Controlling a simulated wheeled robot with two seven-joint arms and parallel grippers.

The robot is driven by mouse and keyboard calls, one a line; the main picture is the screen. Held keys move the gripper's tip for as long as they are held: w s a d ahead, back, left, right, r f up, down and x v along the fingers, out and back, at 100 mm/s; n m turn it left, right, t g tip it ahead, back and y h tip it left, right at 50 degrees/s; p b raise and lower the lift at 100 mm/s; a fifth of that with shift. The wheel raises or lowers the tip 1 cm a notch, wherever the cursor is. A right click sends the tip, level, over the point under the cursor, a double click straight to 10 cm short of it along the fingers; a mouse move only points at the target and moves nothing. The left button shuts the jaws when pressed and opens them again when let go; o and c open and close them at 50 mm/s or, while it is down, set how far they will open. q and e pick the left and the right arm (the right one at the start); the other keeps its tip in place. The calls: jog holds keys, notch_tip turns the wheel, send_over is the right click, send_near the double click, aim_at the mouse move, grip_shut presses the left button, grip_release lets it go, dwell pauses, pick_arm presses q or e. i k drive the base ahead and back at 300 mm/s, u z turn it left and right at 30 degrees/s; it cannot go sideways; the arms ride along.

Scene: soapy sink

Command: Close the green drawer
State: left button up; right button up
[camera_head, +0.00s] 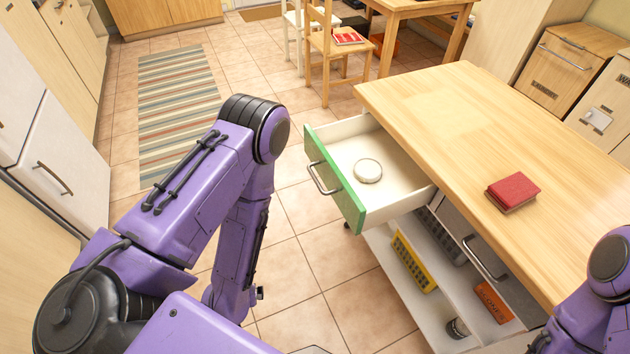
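The green drawer (334,181) is pulled out from the left end of the wooden-topped counter. It has a green front, a metal bar handle (322,178) and a white inside. A small round white lidded item (367,170) lies in it. My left arm comes in from the left and bends downward, left of the drawer and apart from it. Its gripper is not visible. My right arm shows at the lower right edge, and its gripper is also out of sight.
A red book (512,192) lies on the counter top (450,120). Under the counter, an open shelf (410,280) holds a yellow basket (413,262). A grey drawer (478,250) is beside it. Tiled floor left of the green drawer is clear; a striped rug (178,105) lies farther back.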

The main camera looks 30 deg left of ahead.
aim_at(333, 148)
jog(key=u, duration=1.75)
jog(key=k, duration=0.6)
jog(key=z, duration=0.8)
jog(key=i, duration=1)
jog(key=u, duration=0.05)
